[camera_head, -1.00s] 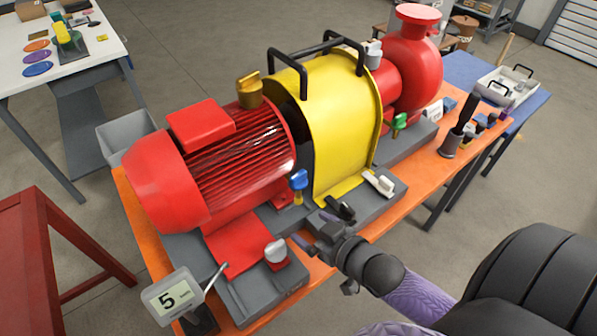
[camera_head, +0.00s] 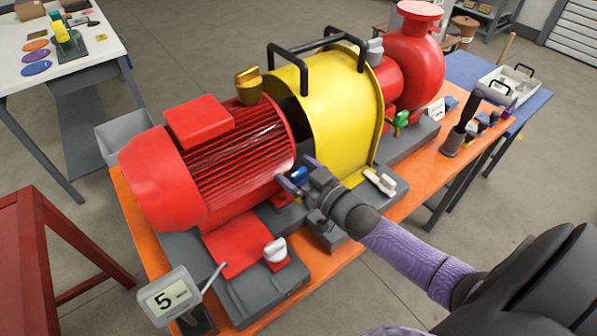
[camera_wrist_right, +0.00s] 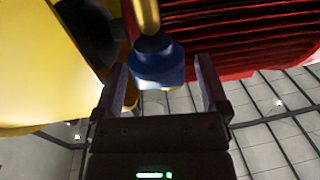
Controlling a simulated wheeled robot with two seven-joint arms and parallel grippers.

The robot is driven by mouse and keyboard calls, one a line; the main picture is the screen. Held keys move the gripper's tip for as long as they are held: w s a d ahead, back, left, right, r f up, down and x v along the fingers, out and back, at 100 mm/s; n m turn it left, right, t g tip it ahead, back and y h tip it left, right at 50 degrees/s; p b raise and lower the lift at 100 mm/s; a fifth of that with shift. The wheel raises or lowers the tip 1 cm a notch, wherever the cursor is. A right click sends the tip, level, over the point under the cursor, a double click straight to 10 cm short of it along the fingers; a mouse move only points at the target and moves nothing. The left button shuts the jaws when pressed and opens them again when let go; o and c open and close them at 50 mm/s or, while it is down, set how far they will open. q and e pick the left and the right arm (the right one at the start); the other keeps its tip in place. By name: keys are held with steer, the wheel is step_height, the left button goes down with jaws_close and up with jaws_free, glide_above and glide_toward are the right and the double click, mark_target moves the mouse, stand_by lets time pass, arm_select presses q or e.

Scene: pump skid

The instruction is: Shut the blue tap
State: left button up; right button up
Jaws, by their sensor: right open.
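The blue tap (camera_head: 299,174) stands in front of the red motor, beside the yellow guard. My right gripper (camera_head: 297,175) is at the tap, with its open fingers on either side of the blue handle. In the right wrist view the blue handle (camera_wrist_right: 158,66) shows between the two fingertips of the right gripper (camera_wrist_right: 160,85), with a gap visible on each side. A brass-coloured stem runs up from the handle there. In the head view the gripper hides the tap's lower part. My left gripper is not in view.
The red motor (camera_head: 215,165) and yellow guard (camera_head: 335,110) are close to my right gripper. A white-handled tap (camera_head: 276,252) and a white lever (camera_head: 381,182) stand nearby. A green tap (camera_head: 401,119) is further back. A display reading 5 (camera_head: 170,297) stands at the front left.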

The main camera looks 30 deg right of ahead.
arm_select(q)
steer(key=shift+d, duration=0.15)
arm_select(e)
steer(key=c, duration=1.2)
steer(key=shift+r+m+h+p, duration=0.2)
steer(key=shift+m+h+p, duration=0.1)
steer(key=shift+h+p, duration=0.15)
jaws_close()
steer(key=shift+f+m+h+p, duration=0.1)
steer(key=shift+m+h+p, duration=0.3)
steer(key=shift+h, duration=0.25)
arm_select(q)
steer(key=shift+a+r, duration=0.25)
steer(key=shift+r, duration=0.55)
arm_select(e)
steer(key=shift+f, duration=0.1)
steer(key=o, duration=1.2)
jaws_free()
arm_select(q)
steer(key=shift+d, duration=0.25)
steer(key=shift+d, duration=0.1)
arm_select(e)
steer(key=shift+s, duration=0.1)
